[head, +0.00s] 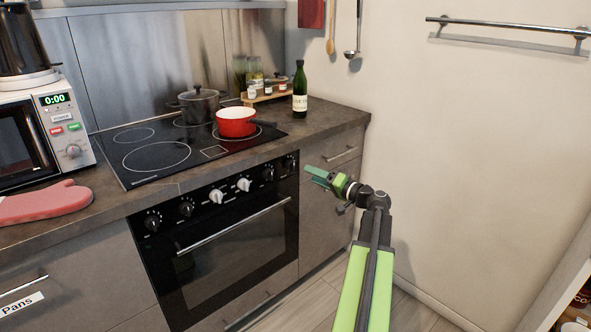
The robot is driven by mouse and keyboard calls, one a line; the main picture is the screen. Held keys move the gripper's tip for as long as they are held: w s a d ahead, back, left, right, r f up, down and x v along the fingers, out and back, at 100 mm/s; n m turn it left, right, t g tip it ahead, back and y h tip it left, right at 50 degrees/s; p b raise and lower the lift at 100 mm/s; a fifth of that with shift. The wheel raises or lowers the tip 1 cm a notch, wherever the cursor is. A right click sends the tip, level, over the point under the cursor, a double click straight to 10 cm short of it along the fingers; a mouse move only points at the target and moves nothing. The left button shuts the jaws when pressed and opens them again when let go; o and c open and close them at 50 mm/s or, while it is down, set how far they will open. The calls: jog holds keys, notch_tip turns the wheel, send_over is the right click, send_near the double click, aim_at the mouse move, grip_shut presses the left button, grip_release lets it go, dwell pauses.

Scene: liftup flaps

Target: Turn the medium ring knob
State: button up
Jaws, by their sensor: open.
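The oven's front panel (222,190) carries a row of several knobs. From left to right there are a black knob (153,222), another black knob (186,208), a white knob (216,196), a second white knob (243,184), then a black knob (268,173) and a last black knob (290,163). I cannot tell which one is the medium ring knob, as the markings are too small. My gripper (310,175) is open and empty, just right of the last knob, apart from the panel and in front of the right-hand cabinet.
An oven handle (235,228) sticks out below the knobs. On the black cooktop (150,156) stand a red pan (236,122) and a dark pot (199,104). A bottle (300,88) stands behind, and a microwave (40,140) and pink mitt (45,203) are left. Floor space right is clear.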

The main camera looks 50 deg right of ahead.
aim_at(291, 166)
jog(key=w, duration=0.9)
jog(key=shift+a, duration=0.25)
jog(key=shift+s, duration=0.1)
grip_shut()
jog(key=shift+m, duration=0.3)
jog(key=shift+f+m+b, duration=0.1)
jog(key=shift+m+b, duration=0.35)
jog(key=shift+m, duration=0.65)
jog(key=shift+m+t+b, duration=0.3)
jog(key=shift+m, duration=1.2)
